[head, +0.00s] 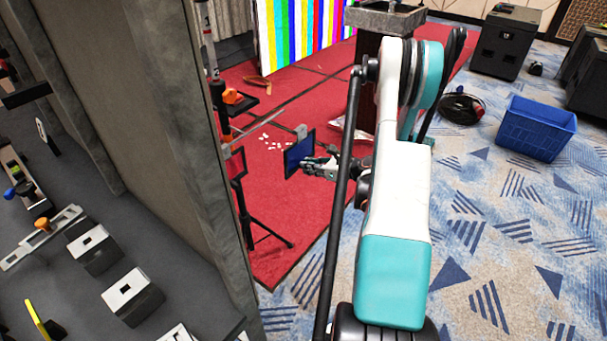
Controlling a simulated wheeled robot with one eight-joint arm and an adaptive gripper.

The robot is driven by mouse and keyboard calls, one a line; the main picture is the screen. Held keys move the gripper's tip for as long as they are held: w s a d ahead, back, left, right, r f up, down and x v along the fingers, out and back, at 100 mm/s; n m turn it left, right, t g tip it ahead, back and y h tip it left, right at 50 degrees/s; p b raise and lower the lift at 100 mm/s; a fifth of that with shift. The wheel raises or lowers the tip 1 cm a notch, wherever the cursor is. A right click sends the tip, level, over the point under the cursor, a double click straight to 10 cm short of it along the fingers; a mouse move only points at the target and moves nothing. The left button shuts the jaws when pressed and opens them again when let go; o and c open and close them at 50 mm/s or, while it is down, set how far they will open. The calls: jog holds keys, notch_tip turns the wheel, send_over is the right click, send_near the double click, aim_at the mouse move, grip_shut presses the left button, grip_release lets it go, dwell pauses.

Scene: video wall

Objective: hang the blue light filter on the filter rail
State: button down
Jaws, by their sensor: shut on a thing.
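The blue light filter (297,155) is a dark-framed blue panel in the middle of the head view, held upright above the red carpet. A small grey piece (301,131) shows at its top edge. My gripper (309,163) is shut on the filter at its right side. A thin pale bar (262,122), which looks like the filter rail, slants up to the right from a black stand, left of the filter. A dark red panel (237,164) hangs by the stand. I cannot tell whether the blue filter touches the bar.
The black tripod stand (246,215) carries a small tray with an orange item (232,97). Small white pieces (268,142) lie on the carpet. A grey wall and bench (60,250) fill the left. A blue crate (537,128) stands at right.

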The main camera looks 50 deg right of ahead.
aim_at(302, 155)
jog(key=w+f, duration=0.2)
jog(key=w, duration=1.3)
jog(key=shift+w+a, duration=0.15)
jog(key=shift+a, duration=0.15)
dwell(1.0)
jog(key=c, duration=1.6)
grip_release()
jog(key=shift+o, duration=0.2)
jog(key=v, duration=1.2)
jog(key=shift+a, duration=0.1)
